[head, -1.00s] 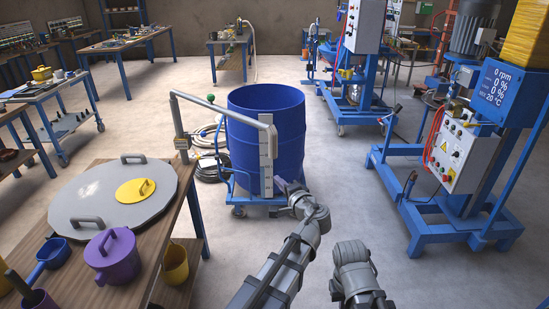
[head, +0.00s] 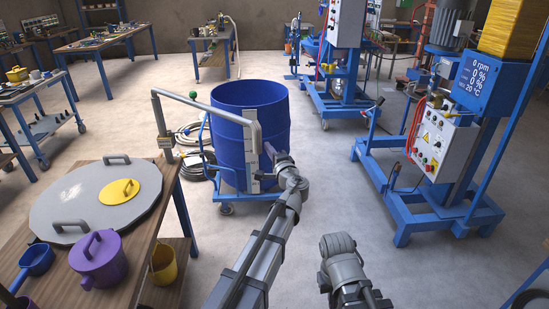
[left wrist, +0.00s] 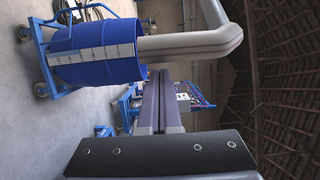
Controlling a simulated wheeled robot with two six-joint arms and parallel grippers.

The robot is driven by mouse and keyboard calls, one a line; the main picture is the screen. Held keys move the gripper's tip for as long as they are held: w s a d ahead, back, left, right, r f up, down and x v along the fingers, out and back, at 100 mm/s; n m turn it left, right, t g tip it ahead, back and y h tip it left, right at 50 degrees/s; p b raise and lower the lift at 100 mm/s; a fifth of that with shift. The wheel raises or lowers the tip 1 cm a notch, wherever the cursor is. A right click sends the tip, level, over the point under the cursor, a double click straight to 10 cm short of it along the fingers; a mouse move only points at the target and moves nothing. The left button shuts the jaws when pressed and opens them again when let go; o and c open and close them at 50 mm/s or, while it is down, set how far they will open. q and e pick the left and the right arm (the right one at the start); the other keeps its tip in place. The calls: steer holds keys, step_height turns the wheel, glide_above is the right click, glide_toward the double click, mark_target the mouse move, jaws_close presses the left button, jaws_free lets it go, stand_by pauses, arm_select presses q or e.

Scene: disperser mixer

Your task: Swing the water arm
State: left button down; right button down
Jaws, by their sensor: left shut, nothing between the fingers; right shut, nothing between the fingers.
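The water arm (head: 208,106) is a grey bent pipe on a post at the table's corner. It reaches right to the blue drum (head: 246,135), and its end bends down in front of the drum. A green knob (head: 193,94) shows beside the pipe. My left gripper (head: 268,151) is shut and empty, just right of the pipe's down-turned end; I cannot tell if they touch. In the left wrist view, the shut fingers (left wrist: 161,100) lie below the pipe (left wrist: 195,43), with the drum (left wrist: 95,55) at upper left. My right gripper is not in view; only my right arm's links show.
The wooden table (head: 153,237) at left holds a grey lid (head: 75,205), a purple jug (head: 99,261) and a blue pot (head: 37,258). A blue mixer stand (head: 420,195) is at right. The floor between drum and mixer is clear.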

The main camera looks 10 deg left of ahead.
mark_target(257, 150)
arm_select(q)
steer(key=shift+s+a, duration=1.35)
steer(key=shift+a, duration=0.05)
